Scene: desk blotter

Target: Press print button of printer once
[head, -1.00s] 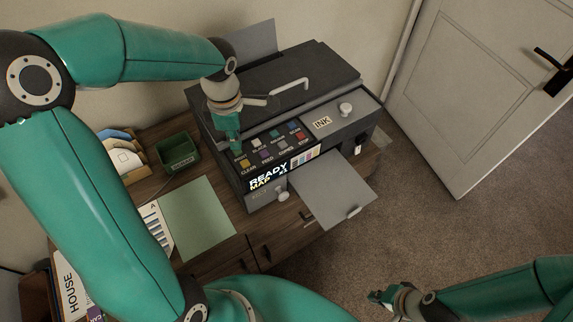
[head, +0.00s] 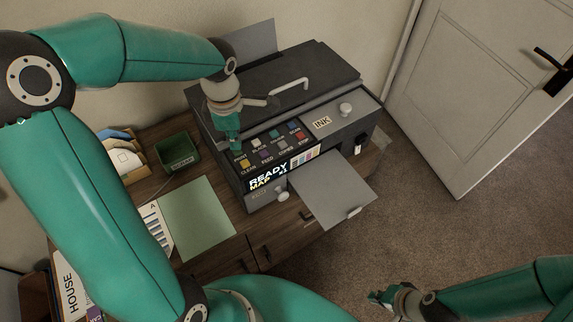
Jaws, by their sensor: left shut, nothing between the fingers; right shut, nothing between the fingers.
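The dark grey printer (head: 285,85) stands on the wooden desk. Its control panel has two rows of small labelled buttons. The PRINT label (head: 240,157) shows at the panel's left end; its button is mostly hidden by my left gripper. My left gripper (head: 234,143) is shut and empty, pointing down just above that end of the panel. I cannot tell whether it touches the button. The display (head: 270,179) reads READY and MAP. My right gripper (head: 381,298) is shut and empty, low at the right over the carpet, far from the printer.
An output tray (head: 330,190) sticks out from the printer's front. A raised handle (head: 290,85) and an INK panel (head: 322,122) are on top. A green box (head: 178,158), a paper holder (head: 122,158) and a green blotter (head: 198,220) lie left. A door (head: 480,80) stands right.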

